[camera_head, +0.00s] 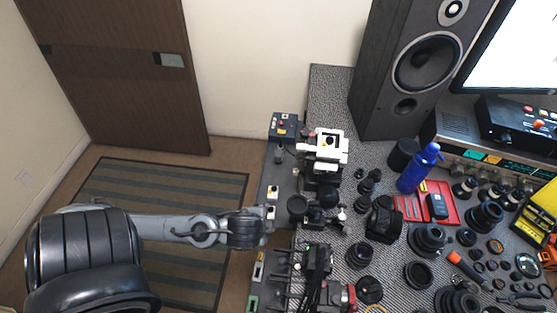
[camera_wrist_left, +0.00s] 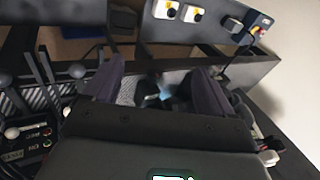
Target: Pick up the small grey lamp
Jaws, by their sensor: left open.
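My left arm comes in from the left in the head view, its wrist at the left edge of the workbench; its fingertips are hard to make out there. In the left wrist view my left gripper (camera_wrist_left: 157,69) is open, its two dark fingers apart with nothing held between them. A blurred dark thing with a pale bluish patch (camera_wrist_left: 160,91) shows beyond the gap. I cannot surely pick out the small grey lamp; a small silvery-grey jointed thing (camera_head: 342,218) stands on the bench right of my left gripper. My right gripper is not in view.
A black-and-white device (camera_head: 327,146) stands behind. A control box (camera_head: 285,125) sits at the far left. Lens parts, a blue bottle (camera_head: 418,168) and a red tray (camera_head: 451,207) crowd the right. A speaker (camera_head: 418,70) stands at the back. Floor lies open left of the bench.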

